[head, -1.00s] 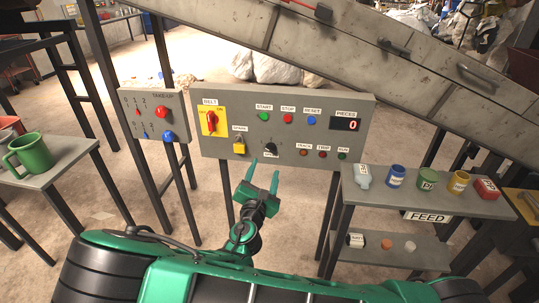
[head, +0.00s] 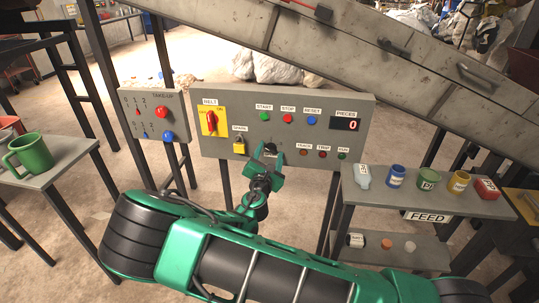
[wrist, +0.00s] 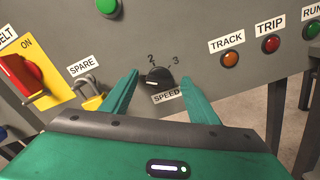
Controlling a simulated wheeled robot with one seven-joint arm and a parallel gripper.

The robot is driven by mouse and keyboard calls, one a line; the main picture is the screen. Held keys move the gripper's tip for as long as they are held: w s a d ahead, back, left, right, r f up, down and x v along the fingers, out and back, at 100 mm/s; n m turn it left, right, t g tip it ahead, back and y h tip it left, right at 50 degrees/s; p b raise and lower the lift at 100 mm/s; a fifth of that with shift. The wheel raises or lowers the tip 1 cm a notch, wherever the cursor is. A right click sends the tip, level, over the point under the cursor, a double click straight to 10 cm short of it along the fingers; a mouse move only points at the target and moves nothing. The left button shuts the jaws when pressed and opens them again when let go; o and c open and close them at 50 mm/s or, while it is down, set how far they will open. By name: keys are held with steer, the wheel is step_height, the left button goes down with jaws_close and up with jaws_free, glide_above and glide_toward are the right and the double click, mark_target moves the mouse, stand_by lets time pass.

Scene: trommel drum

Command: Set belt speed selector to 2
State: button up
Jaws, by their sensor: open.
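The belt speed selector is a round black knob (wrist: 157,79) on the grey control panel (wrist: 215,85), with "2" above it, "3" to its upper right and a SPEED label below. A light mark shows on the knob's left side; I cannot tell its exact setting, and no "1" is visible. My gripper (wrist: 159,76) is open, with one green finger left of the knob and one right, apart from it in the picture. Whether they touch it or how deep they reach is unclear. In the head view my gripper (head: 268,154) is at the knob, partly hiding it.
A red belt switch on a yellow plate (head: 211,121) and a yellow padlock (head: 239,145) sit left of the knob. TRACK, TRIP and RUN lamps (head: 323,154) are to its right. A shelf with containers (head: 350,180) stands at the lower right.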

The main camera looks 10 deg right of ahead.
steer(key=c, duration=1.1)
steer(key=shift+o, duration=0.3)
steer(key=shift+m, duration=0.3)
steer(key=m, duration=0.5)
steer(key=shift+d+f+m, duration=0.1)
steer(key=shift+f+m, duration=0.05)
steer(key=shift+m, duration=0.15)
steer(key=m, duration=0.5)
steer(key=shift+s+f, duration=0.1)
steer(key=shift+f, duration=0.05)
steer(key=shift+m, duration=0.4)
steer(key=shift+d, duration=0.1)
